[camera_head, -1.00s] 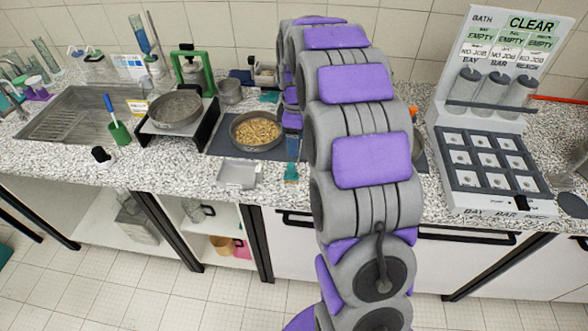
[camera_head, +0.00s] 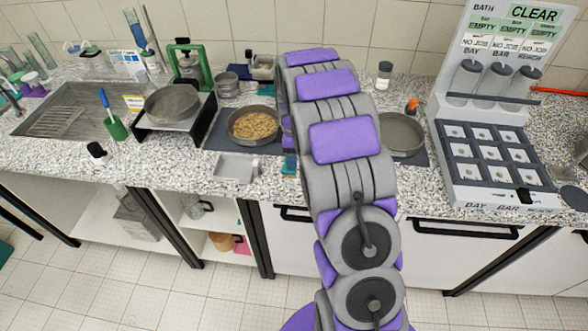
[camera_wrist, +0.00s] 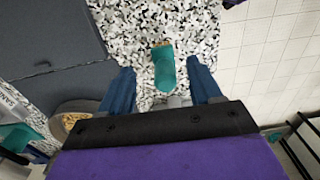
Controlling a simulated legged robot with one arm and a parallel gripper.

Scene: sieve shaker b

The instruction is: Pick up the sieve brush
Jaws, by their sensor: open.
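The sieve brush (camera_wrist: 165,72) shows in the wrist view as a teal piece with a thin tan edge at its far end. It lies on the speckled counter near the counter's front edge. My gripper (camera_wrist: 160,66) is open, with one blue finger on each side of the brush. The near end of the brush reaches back between the fingers. I cannot tell whether either finger touches it. In the head view my arm reaches over the counter and largely hides the gripper and brush.
A pan of tan grains (camera_head: 254,125) stands on a dark mat, with a metal tray (camera_head: 236,168) in front. A green holder (camera_head: 117,128) with a blue-handled tool stands further left. An empty round pan (camera_head: 401,134) and a white rack (camera_head: 490,165) are to the right.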

